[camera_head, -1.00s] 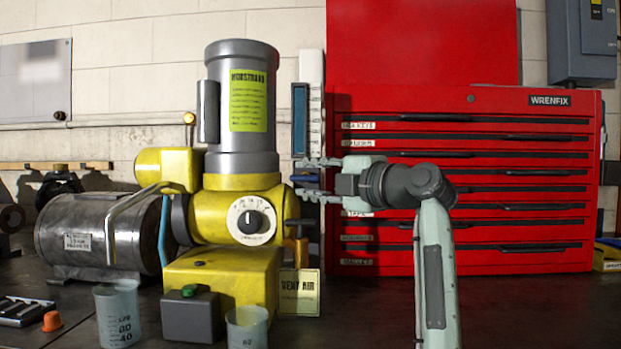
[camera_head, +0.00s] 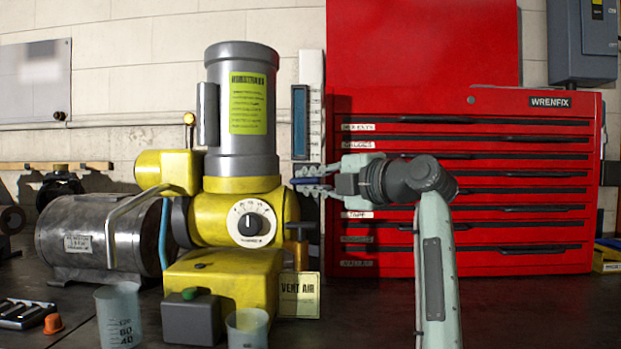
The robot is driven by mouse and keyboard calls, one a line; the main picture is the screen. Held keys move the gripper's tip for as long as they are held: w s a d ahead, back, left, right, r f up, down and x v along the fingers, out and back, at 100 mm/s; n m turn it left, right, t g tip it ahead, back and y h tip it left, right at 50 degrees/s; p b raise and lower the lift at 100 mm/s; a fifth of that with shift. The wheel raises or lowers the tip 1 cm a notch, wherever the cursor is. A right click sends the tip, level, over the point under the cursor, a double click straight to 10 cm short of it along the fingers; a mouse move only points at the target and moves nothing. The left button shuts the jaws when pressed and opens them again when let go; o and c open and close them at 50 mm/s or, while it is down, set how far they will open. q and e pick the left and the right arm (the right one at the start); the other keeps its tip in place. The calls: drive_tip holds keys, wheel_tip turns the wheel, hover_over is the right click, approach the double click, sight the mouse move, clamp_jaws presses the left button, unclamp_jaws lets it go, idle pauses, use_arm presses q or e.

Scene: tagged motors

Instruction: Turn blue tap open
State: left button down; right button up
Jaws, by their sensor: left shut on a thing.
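The blue tap (camera_head: 306,182) is a small blue handle at the right side of the yellow machine (camera_head: 205,222). My left gripper (camera_head: 306,179) comes in from the right, with its fingers above and below the tap. It is shut on the tap, and the fingers hide part of it. The tap handle looks roughly level. My right gripper is not in view.
A brown T-shaped handle (camera_head: 301,247) and a "VENT AIR" tag (camera_head: 299,295) sit just below the tap. A red tool chest (camera_head: 540,187) stands behind my arm. Beakers (camera_head: 120,317) and a grey box with a green button (camera_head: 190,319) stand in front.

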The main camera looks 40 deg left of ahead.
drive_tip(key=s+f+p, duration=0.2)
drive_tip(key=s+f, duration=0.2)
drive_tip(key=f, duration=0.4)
use_arm(q)
drive_tip(key=n+t+h, duration=0.1)
drive_tip(key=n+h, duration=0.1)
drive_tip(key=h, duration=0.2)
drive_tip(key=n+t+h, duration=0.1)
drive_tip(key=n+h, duration=0.2)
drive_tip(key=a+r+n+t+h+b, duration=0.1)
drive_tip(key=n+h, duration=0.2)
drive_tip(key=h, duration=0.1)
drive_tip(key=shift+s+h, duration=0.3)
drive_tip(key=shift+t+h, duration=0.3)
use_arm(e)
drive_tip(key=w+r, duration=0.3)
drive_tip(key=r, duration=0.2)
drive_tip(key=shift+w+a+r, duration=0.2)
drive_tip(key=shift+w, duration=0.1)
use_arm(q)
drive_tip(key=c, duration=1.6)
unclamp_jaws()
drive_tip(key=shift+o, duration=0.2)
